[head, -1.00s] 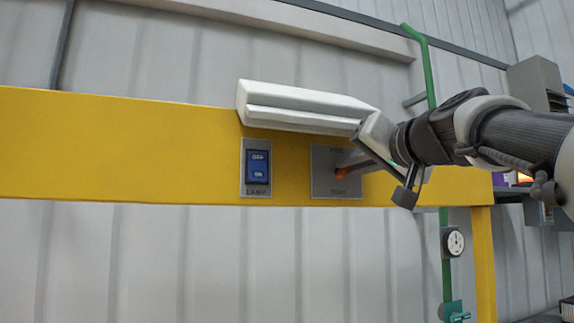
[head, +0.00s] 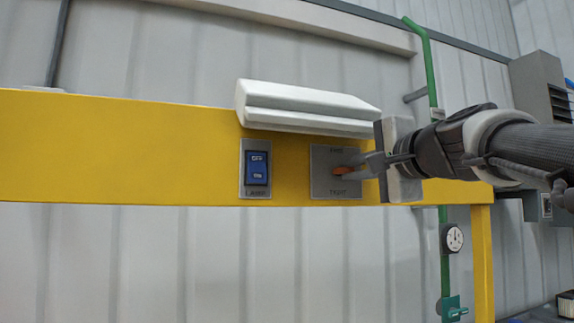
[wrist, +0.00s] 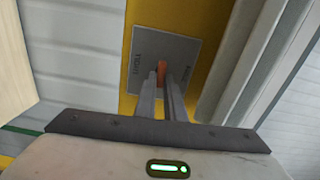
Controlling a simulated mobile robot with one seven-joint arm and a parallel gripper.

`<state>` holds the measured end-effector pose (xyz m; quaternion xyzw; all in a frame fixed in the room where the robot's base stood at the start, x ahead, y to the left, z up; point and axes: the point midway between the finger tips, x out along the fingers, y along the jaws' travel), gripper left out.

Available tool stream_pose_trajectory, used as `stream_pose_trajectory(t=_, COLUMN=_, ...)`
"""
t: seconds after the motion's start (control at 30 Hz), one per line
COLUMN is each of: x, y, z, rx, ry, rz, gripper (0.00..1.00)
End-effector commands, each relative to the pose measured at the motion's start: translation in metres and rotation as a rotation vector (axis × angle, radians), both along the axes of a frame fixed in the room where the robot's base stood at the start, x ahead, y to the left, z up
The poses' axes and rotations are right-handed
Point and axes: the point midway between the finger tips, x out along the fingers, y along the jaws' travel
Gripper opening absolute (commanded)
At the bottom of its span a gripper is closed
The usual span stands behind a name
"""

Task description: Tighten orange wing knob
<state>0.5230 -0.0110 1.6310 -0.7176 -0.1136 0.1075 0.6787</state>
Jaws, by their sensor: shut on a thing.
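The orange wing knob (head: 343,171) sits on a grey plate (head: 323,186) on the yellow beam. The plate has "FREE" lettering at the top and "TIGHT" at the bottom. My gripper (head: 358,167) reaches in from the right, its fingers at the knob. In the wrist view, the two fingers of my gripper (wrist: 163,77) are closed around the orange knob (wrist: 162,67), with its tip showing between them. The fingers hide part of the knob, so its exact angle is hard to tell.
A white lamp housing (head: 305,108) juts from the beam just above the plate. A blue rocker switch (head: 257,168) marked "LAMP" is left of it. A green pipe (head: 428,70) and a round gauge (head: 453,239) are at the right.

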Motion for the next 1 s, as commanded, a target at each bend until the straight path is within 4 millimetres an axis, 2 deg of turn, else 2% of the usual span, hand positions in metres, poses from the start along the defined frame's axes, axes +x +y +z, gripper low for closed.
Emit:
stream_pose_trajectory(t=0.2, x=-0.0004, y=0.0003, z=0.0005, rx=0.186, ry=0.058, rz=0.000, gripper=0.00)
stream_pose_trajectory(t=0.5, x=-0.0003, y=0.0007, z=-0.0023, rx=0.376, ry=0.120, rz=0.000, gripper=0.00)
stream_pose_trajectory(t=1.0, x=-0.0006, y=0.0008, z=-0.0044, rx=0.481, ry=0.153, rz=0.000, gripper=0.00)
